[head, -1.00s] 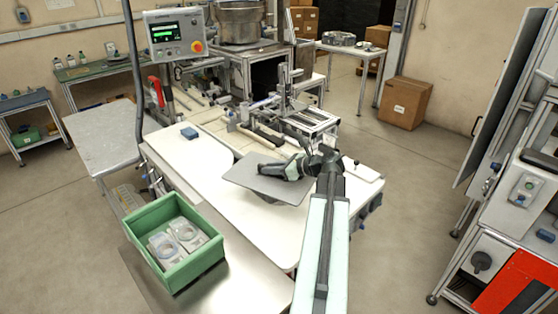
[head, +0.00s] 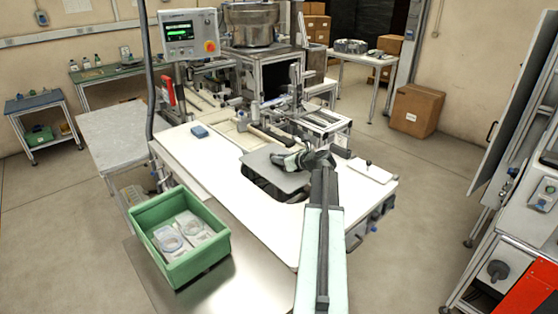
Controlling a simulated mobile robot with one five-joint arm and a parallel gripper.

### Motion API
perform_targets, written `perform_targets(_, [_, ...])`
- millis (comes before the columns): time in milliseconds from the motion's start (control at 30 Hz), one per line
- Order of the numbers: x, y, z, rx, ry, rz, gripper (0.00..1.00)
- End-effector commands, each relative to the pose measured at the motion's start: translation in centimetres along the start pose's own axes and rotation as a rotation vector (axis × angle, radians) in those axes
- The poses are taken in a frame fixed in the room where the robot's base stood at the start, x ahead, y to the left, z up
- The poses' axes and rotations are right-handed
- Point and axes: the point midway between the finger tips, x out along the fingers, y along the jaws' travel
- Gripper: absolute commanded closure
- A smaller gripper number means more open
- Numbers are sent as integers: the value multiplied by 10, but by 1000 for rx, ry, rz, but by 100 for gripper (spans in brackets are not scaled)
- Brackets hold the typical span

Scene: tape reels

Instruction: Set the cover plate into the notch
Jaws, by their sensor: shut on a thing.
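The cover plate (head: 268,176) is a flat grey sheet with rounded corners, out over the white worktop (head: 190,160). My gripper (head: 279,159) is shut on its far right edge. A dark opening, which looks like the notch (head: 262,190), shows in the worktop below and around the plate's near side. The plate hides most of this opening. I cannot tell whether the plate touches the worktop rim or hangs just above it.
A green bin (head: 178,262) with clear-wrapped reels stands at the near left on a steel surface. A blue block (head: 200,131) lies on the worktop. Machine rails (head: 315,120) stand behind the plate, and a control panel (head: 188,33) rises at the back left.

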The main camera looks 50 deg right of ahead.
Motion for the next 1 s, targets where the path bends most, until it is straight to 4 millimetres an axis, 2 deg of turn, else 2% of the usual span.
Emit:
perform_targets(700, [26,1,-61,-1,-1,3,100])
perform_targets(1000, [31,2,-72,-1,-1,3,100])
